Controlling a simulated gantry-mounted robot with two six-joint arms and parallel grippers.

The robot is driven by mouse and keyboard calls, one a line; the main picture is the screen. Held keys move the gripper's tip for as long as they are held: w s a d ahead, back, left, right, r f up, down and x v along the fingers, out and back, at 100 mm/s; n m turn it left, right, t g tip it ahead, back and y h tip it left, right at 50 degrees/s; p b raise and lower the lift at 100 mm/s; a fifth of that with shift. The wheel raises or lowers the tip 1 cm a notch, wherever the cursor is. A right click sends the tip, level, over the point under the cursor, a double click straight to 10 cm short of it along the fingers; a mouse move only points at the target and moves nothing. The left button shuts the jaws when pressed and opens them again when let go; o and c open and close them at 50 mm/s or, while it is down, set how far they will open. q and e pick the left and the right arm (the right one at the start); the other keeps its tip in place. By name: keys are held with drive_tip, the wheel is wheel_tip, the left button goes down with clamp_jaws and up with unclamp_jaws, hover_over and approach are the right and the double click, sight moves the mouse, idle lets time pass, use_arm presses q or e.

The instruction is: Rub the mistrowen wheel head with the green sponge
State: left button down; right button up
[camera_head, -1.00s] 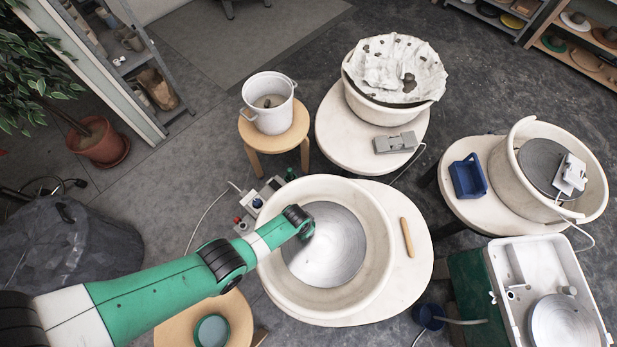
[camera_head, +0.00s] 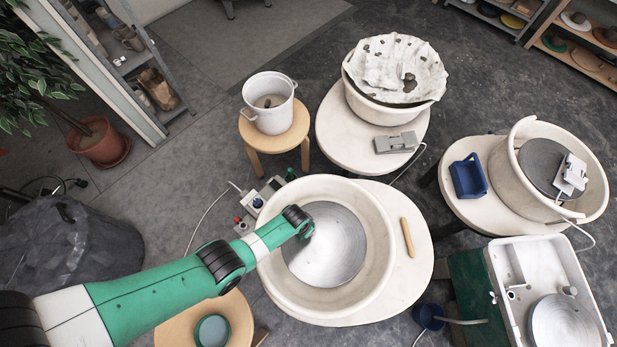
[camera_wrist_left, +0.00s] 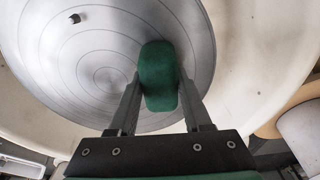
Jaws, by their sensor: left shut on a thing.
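A round silver-grey wheel head (camera_head: 335,245) lies in the large cream basin (camera_head: 378,262) in the middle; no name on it is legible. It fills the upper left of the left wrist view (camera_wrist_left: 100,80), with fine rings and a small dark stub (camera_wrist_left: 75,18). The green sponge (camera_wrist_left: 158,75) is between the fingers of my left gripper (camera_wrist_left: 160,92), which is shut on it. The sponge is over the wheel head near its rim; I cannot tell if it touches. In the head view my arm hides the sponge and fingers. My right gripper is not in view.
A wooden stick (camera_head: 407,238) lies on the table right of the basin. A white pot (camera_head: 270,103) stands on a stool behind. Other wheels stand at the back (camera_head: 395,75), right (camera_head: 548,165) and lower right (camera_head: 562,322). The basin wall surrounds the wheel head.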

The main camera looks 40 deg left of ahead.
use_arm(q)
drive_tip(key=shift+s, duration=0.1)
drive_tip(key=shift+f, duration=0.1)
drive_tip(key=w+b, duration=0.2)
drive_tip(key=w, duration=0.1)
drive_tip(key=shift+w, duration=0.2)
drive_tip(key=shift+w+r+b, duration=0.3)
